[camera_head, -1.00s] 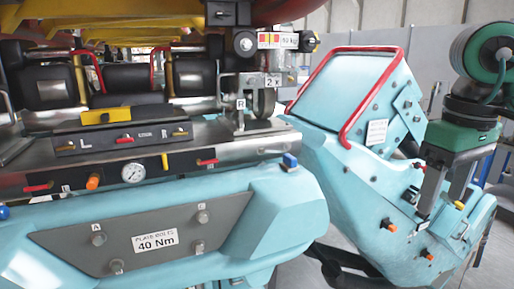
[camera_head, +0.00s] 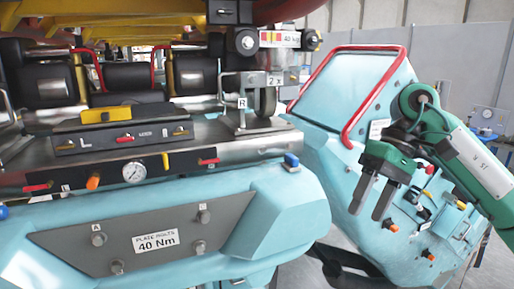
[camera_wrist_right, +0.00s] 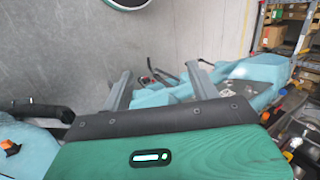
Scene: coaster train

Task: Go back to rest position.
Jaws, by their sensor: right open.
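My right gripper (camera_head: 372,196) shows at the right of the head view, in front of the light-blue train body (camera_head: 345,95) with its red tube frame. Its two grey fingers point down, apart and with nothing between them. In the right wrist view the two fingers (camera_wrist_right: 158,88) also stand apart and empty, with a grey wall or floor surface and light-blue parts beyond. The green right arm (camera_head: 470,160) comes in from the right edge. My left gripper shows in neither view.
The light-blue coaster car (camera_head: 60,220) fills the left and middle, with a plate (camera_head: 150,240) labelled 40 Nm, a gauge (camera_head: 134,172) and several coloured levers. A wheel (camera_head: 264,100) stands on its deck. Shelves with boxes (camera_wrist_right: 275,37) show in the wrist view.

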